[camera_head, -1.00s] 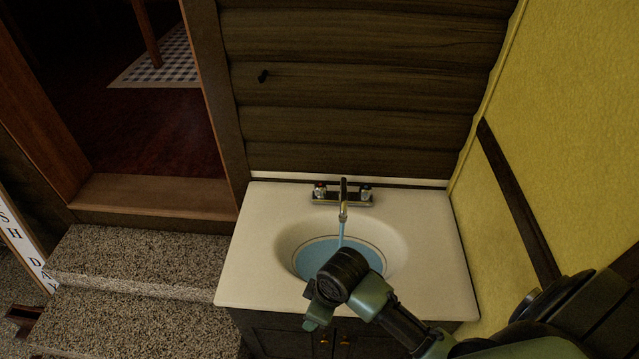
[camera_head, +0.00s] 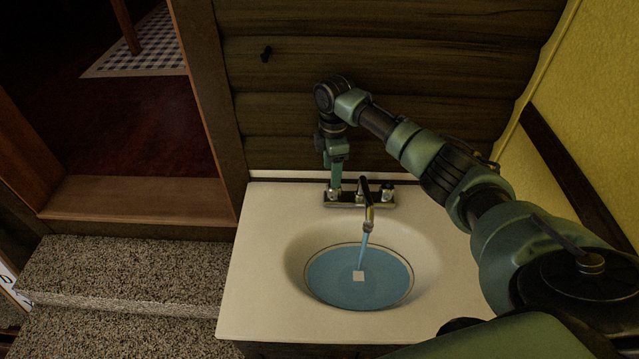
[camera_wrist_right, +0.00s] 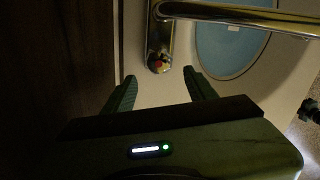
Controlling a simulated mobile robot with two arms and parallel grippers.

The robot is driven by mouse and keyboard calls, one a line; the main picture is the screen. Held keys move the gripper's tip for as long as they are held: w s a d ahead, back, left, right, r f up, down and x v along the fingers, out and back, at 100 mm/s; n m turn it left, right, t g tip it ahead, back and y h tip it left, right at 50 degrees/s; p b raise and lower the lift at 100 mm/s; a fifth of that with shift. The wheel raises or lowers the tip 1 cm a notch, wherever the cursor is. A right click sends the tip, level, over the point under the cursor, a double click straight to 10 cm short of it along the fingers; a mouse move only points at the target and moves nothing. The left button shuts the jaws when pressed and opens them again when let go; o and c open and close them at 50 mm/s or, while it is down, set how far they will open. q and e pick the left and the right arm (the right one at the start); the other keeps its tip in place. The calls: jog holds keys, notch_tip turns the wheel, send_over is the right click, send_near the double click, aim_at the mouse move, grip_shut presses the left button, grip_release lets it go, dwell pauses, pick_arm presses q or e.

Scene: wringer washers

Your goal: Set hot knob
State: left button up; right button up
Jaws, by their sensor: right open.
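The hot knob, marked red, shows in the right wrist view (camera_wrist_right: 158,62) at the near end of the chrome faucet base. In the head view the faucet (camera_head: 345,199) stands at the back of the sink. My right gripper (camera_head: 334,188) points down over the faucet's left end and largely hides the hot knob there. In the right wrist view its two fingers (camera_wrist_right: 160,88) are spread apart, with the knob ahead of the gap and nothing between them. The other knob (camera_head: 386,192) is at the right end. My left gripper is not in view.
Water (camera_head: 364,250) runs from the spout into the basin, where blue water (camera_head: 335,284) stands with a small pale square on it. A log wall (camera_head: 270,110) rises behind the sink counter (camera_head: 262,270). Speckled steps (camera_head: 130,265) lie at left.

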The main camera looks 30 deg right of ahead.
aim_at(331, 193)
jog(key=shift+w+d+f, duration=0.3)
jog(key=shift+w, duration=0.25)
jog(key=shift+s, duration=0.1)
jog(key=shift+s+f+p, duration=0.4)
jog(key=shift+s+f, duration=0.35)
jog(key=shift+s, duration=0.05)
notch_tip(331, 193, down, 3)
jog(key=shift+r, duration=0.1)
jog(key=shift+w+f, duration=0.2)
jog(key=shift+f, duration=0.3)
jog(key=shift+w+f, duration=0.15)
jog(key=shift+f, duration=0.35)
jog(key=shift+s+f, duration=0.1)
jog(key=shift+f, duration=0.05)
jog(key=shift+c, duration=0.4)
jog(key=c, duration=1)
grip_shut()
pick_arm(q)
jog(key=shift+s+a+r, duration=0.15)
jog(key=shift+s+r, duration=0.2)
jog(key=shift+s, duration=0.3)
